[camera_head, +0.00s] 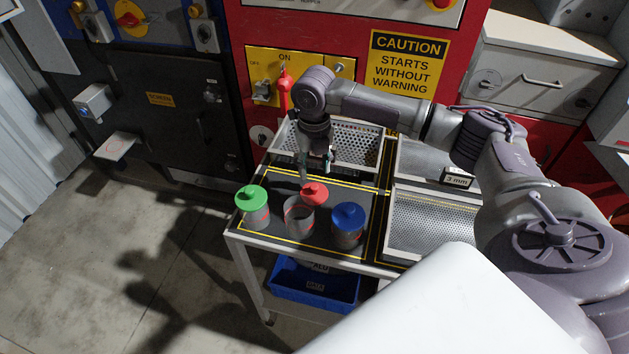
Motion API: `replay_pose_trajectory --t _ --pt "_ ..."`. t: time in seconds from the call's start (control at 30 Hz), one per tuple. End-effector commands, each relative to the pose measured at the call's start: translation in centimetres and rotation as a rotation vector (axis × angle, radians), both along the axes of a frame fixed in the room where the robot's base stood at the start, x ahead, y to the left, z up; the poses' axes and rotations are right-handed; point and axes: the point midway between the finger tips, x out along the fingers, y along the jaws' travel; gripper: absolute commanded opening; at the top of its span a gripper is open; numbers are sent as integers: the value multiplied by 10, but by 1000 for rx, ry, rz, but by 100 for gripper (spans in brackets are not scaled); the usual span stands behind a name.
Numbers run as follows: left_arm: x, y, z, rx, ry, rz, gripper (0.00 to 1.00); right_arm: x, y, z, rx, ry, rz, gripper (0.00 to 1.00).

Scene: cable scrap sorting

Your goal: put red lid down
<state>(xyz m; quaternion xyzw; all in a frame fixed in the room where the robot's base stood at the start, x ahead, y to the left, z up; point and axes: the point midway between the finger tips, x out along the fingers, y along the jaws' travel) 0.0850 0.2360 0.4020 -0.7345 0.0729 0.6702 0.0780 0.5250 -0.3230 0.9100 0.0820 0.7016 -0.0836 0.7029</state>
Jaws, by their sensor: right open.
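The red lid (315,193) with its knob on top is just behind and right of an open clear jar (299,216). It looks to rest on the dark table top, but the jar's rim overlaps its lower edge and its contact is hard to see. My right gripper (316,170) points down just above and behind the lid. It is open and holds nothing that I can see; the gap between fingers and knob is too small to judge. My left gripper is not in the view.
A green-lidded jar (252,208) stands left of the open jar, a blue-lidded jar (348,225) right. Perforated trays stand behind (286,135) and at right (432,228). A blue bin (316,288) is below the table (262,239). A red machine is behind.

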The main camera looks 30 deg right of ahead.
Motion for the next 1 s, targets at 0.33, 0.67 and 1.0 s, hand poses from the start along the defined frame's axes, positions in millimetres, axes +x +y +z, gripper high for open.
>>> replay_pose_trajectory --t 0.33,0.67,1.0 --pt "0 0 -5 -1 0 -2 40 0 0 47 1 0 -1 48" --pt "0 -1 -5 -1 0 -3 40 0 0 50 0 1 -1 48" --pt "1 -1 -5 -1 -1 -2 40 0 0 50 0 1 0 48"
